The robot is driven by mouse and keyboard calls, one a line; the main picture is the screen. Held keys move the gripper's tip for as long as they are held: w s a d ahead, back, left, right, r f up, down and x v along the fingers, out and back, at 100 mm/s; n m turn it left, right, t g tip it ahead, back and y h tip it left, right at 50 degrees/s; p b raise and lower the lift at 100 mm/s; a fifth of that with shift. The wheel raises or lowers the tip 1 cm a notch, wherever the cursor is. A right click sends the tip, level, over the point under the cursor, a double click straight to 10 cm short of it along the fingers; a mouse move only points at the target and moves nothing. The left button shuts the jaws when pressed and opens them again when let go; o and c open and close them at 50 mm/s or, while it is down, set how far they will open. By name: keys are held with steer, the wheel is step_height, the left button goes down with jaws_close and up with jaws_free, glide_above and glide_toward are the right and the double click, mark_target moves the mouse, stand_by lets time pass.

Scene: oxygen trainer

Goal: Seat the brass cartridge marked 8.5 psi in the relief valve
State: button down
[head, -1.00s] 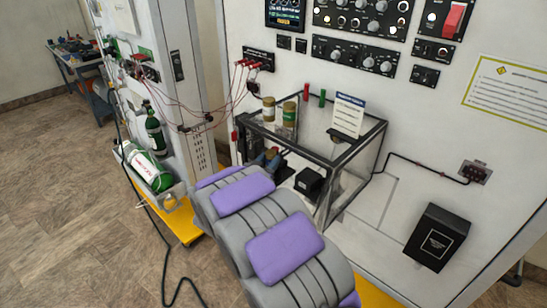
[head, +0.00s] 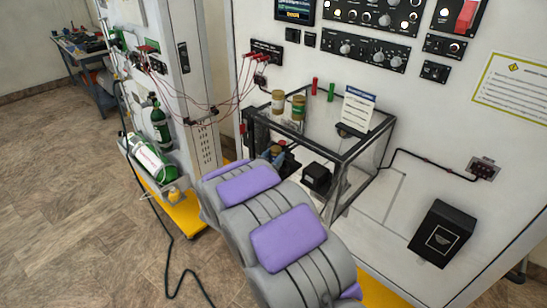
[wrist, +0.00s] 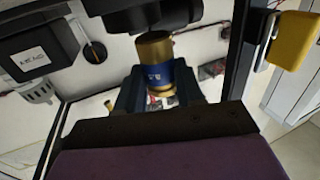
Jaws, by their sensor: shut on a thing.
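A brass cartridge with a blue band (wrist: 155,72) stands upright between the dark fingers of my gripper (wrist: 157,88) in the wrist view. The mark on its band is small and looks like 8.5. My gripper is shut on it. A dark round fitting (wrist: 145,14) is just above the cartridge's top; I cannot tell whether they touch or whether this is the relief valve.
A black block (head: 316,177) is inside. Red cables (head: 228,108) hang at the left. A yellow block (wrist: 297,40) is at right.

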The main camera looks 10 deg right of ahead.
steer(key=shift+d, duration=1)
steer(key=shift+a, duration=1.05)
steer(key=shift+d, duration=1.45)
steer(key=shift+a+p, duration=0.5)
steer(key=shift+a, duration=0.3)
steer(key=shift+d+f, duration=0.1)
steer(key=shift+d, duration=0.25)
steer(key=shift+a+f, duration=0.2)
steer(key=shift+f, duration=0.3)
steer(key=shift+d+f+b, duration=0.1)
steer(key=shift+f+b, duration=0.35)
steer(key=shift+f, duration=0.2)
steer(key=c, duration=0.6)
jaws_free()
